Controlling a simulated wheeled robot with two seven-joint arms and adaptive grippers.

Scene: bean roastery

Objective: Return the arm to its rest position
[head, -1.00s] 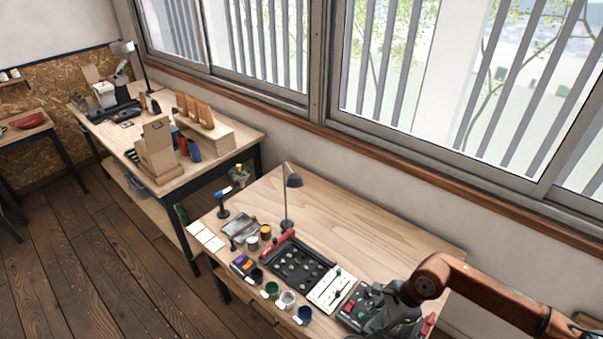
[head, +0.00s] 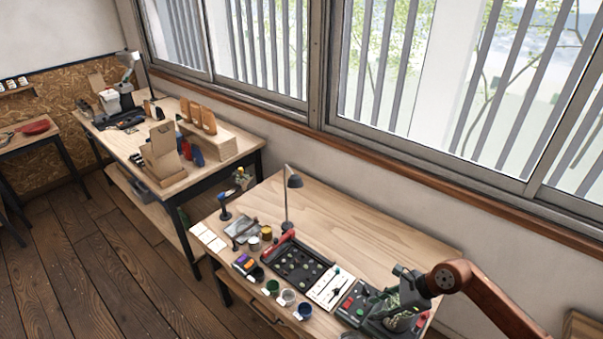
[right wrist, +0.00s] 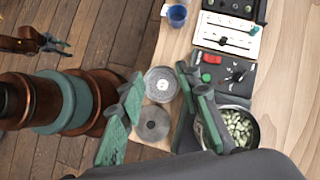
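My right arm, copper coloured, comes in from the right in the head view. Its grey-green right gripper (head: 407,290) is above the near right end of the bench (head: 370,215). In the right wrist view the fingers of the right gripper (right wrist: 160,115) are spread wide with nothing between them. A round pan of pale green beans (right wrist: 240,128) lies beside and partly behind the right finger. My left gripper (right wrist: 54,45) shows small at the upper left of that view, over the floor; its finger state is unclear. It is not in the head view.
Two round metal discs (right wrist: 160,85) lie below the right gripper. A control panel (right wrist: 228,75), a slider board (head: 331,288), a black tray (head: 296,262) and several cups (head: 287,297) line the bench front. A desk lamp (head: 293,182) stands behind. The back of the bench is clear.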

